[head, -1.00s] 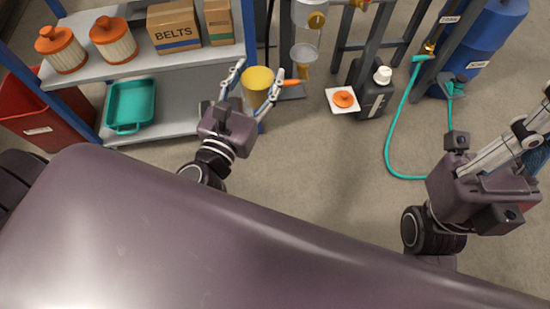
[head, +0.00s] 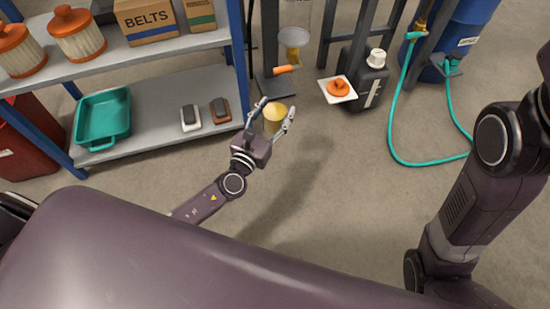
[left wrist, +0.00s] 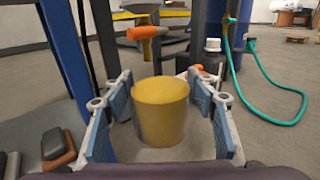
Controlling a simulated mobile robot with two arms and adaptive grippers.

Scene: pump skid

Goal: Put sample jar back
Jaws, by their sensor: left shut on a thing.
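The sample jar (head: 274,119) is a clear-walled cup with yellow contents and an open top. My left gripper (head: 277,107) is shut on it and holds it upright, in front of the skid's posts and right of the shelf. The left wrist view shows the jar (left wrist: 161,112) between the two fingers of the left gripper (left wrist: 163,110). An orange lid (head: 338,87) lies on a white square pad (head: 327,96) right of the jar. My right arm comes in at the right edge; its gripper is out of view.
A yellow-bottomed clear bowl (head: 293,39) and an orange handle (head: 283,69) are on the skid behind the jar. A black jug (head: 369,82), teal hose (head: 392,140) and blue drum (head: 478,30) stand right. The shelf (head: 155,118) holds a teal tray (head: 103,117). Floor in front is clear.

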